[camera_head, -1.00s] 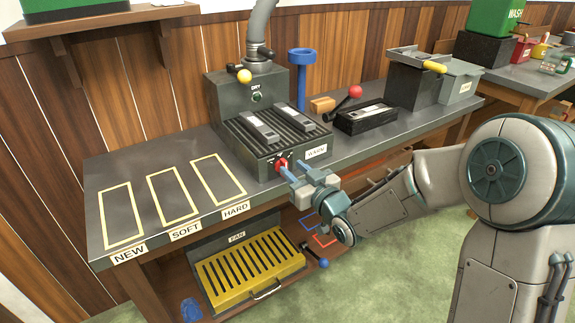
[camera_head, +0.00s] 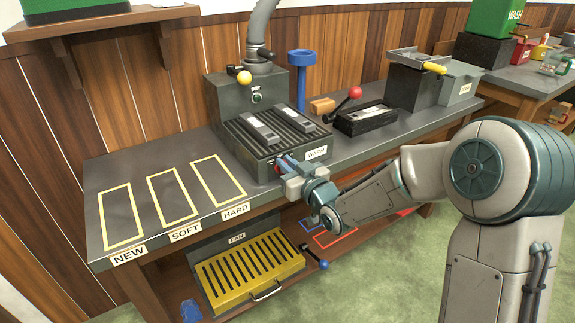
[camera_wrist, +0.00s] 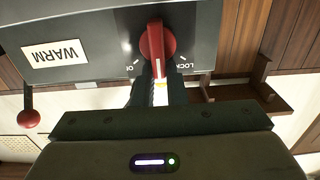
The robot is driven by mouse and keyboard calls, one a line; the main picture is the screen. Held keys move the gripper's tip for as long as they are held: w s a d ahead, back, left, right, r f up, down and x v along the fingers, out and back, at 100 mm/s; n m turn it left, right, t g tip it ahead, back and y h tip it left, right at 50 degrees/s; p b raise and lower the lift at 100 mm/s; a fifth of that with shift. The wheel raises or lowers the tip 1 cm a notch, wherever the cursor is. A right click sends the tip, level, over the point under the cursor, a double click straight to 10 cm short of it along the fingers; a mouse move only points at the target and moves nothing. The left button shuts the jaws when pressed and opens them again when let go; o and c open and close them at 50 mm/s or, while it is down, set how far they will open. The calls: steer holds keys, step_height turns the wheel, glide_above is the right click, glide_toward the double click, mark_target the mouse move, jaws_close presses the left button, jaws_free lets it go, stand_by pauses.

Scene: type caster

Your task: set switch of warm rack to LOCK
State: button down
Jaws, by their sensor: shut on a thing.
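The warm rack (camera_head: 262,158) is a dark grey box with ribbed bars on top and a WARM label, standing on the workbench. Its switch is a red knob (camera_wrist: 157,42) on the front face. In the wrist view, its white pointer line points down the picture, between the LOCK mark at right and another, partly legible mark at left. My gripper (camera_wrist: 158,88) is shut on the red knob, one finger on each side. In the head view my gripper (camera_head: 283,165) is at the rack's front and mostly hides the knob.
Two dark cassette-like pieces (camera_head: 260,127) lie on the rack. A DRY unit (camera_head: 257,92) with a hose stands behind it. A red-ball lever (camera_head: 354,93) and black box (camera_head: 366,119) are at right. The bench left of the rack has flat yellow outlines (camera_head: 172,197).

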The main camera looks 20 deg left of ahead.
steer(key=shift+s+f+b, duration=0.1)
steer(key=shift+f+b, duration=0.15)
steer(key=shift+b, duration=0.1)
steer(key=n+b, duration=0.3)
steer(key=b, duration=0.2)
steer(key=s+f+n+b, duration=0.1)
steer(key=n+b, duration=0.2)
steer(key=b, duration=0.1)
steer(key=a+n+b, duration=0.1)
steer(key=n+b, duration=0.2)
steer(key=b, duration=0.2)
steer(key=shift+s+f+b, duration=0.15)
steer(key=shift+f+b, duration=0.1)
steer(key=shift+b, duration=0.05)
steer(key=shift+s+a+n+b, duration=0.1)
steer(key=shift+n+b, duration=0.8)
steer(key=shift+b, duration=0.1)
